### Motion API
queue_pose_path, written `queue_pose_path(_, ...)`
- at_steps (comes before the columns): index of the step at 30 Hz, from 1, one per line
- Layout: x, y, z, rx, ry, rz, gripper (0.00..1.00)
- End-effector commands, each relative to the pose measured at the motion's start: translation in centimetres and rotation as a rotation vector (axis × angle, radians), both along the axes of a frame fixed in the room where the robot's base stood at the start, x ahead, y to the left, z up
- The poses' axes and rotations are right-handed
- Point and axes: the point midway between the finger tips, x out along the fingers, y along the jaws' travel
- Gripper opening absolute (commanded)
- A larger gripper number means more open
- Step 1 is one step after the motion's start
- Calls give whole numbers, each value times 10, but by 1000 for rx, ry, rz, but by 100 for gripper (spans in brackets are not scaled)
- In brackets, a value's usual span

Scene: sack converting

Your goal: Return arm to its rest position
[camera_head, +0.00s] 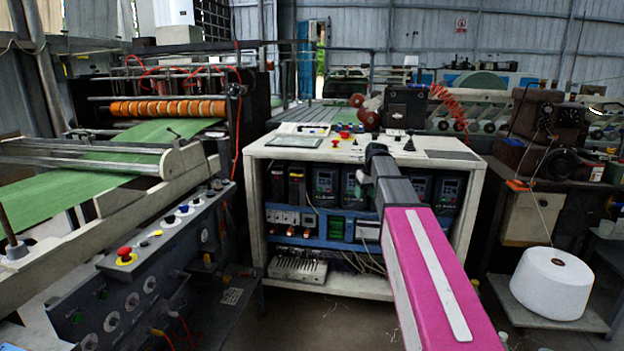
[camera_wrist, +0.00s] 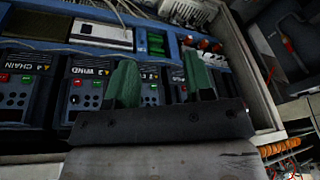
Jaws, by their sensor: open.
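My pink and dark grey arm reaches forward from the lower right in the head view, its far end in front of the control cabinet (camera_head: 352,151). My gripper (camera_wrist: 160,64) shows in the wrist view, its two green fingers apart with nothing between them. In the head view I cannot make out the fingers.
A machine with green sack web (camera_head: 60,195) and a button panel with a red stop button (camera_head: 124,254) stands at left. At right are a sewing machine (camera_head: 540,125) on a bench and a white thread cone (camera_head: 552,285). Dark floor shows between them.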

Motion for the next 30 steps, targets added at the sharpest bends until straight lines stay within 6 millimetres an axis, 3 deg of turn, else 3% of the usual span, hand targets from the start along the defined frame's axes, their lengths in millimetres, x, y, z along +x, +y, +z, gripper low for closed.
queue_pose_path(1,-22,2,-25,-3,19,-18,48)
queue_pose_path(6,-71,6,-93,-17,66,-89,48)
queue_pose_path(15,-170,13,-193,-50,144,-205,48)
queue_pose_path(24,-267,15,-261,-87,207,-305,48)
queue_pose_path(30,-297,16,-279,-101,224,-335,48)
